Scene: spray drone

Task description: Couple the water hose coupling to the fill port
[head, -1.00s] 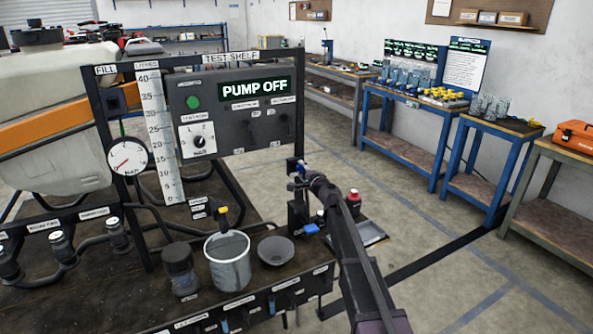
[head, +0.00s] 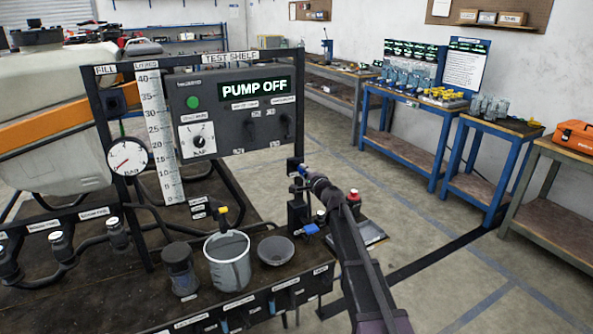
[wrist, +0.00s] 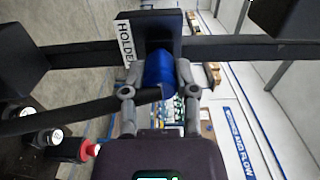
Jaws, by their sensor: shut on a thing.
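My gripper (wrist: 160,78) is shut on a blue cylindrical coupling (wrist: 160,70) in the wrist view, with a finger on either side of it. The coupling is right at a dark post with a HOLDER label (wrist: 125,42). A black hose (wrist: 75,112) runs from the left up to the coupling. In the head view my gripper (head: 306,180) is small and mostly hidden by my arm, beside the upright black holder post (head: 294,200). The FILL label (head: 106,70) is on the black frame at left, above a dark blue square fitting, possibly the fill port (head: 116,102).
The test shelf panel (head: 235,110) reads PUMP OFF, with a gauge (head: 127,156) at its left. A jug (head: 228,262), a dark cup (head: 180,270) and a bowl (head: 276,250) stand on the near bench. A red-capped item (head: 353,200) is right of the post.

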